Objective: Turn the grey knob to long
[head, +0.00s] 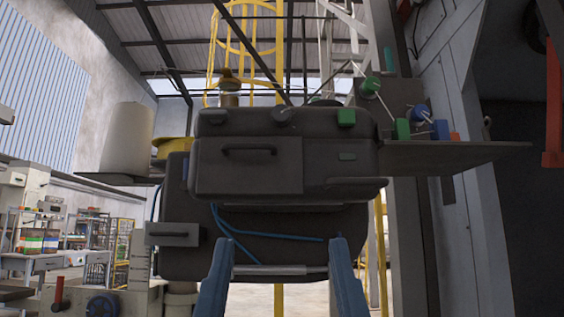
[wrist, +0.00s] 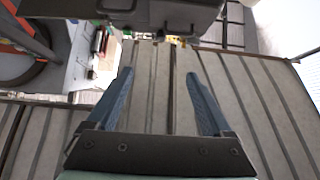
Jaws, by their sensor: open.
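A dark grey machine (head: 330,172) fills the middle of the head view. No "long" mark can be read, and the knob's setting is unclear. My gripper (head: 280,245) shows as two blue fingers at the bottom, well below the knob and apart from it. In the wrist view my gripper (wrist: 158,75) is open and empty. The knob cannot be made out there.
A shelf (head: 455,155) with green and blue pieces juts out at the right. A white cylinder (head: 127,138) stands at the left. Blue cables (head: 265,236) hang across the machine's lower front. A handled drawer (head: 172,234) projects at the lower left.

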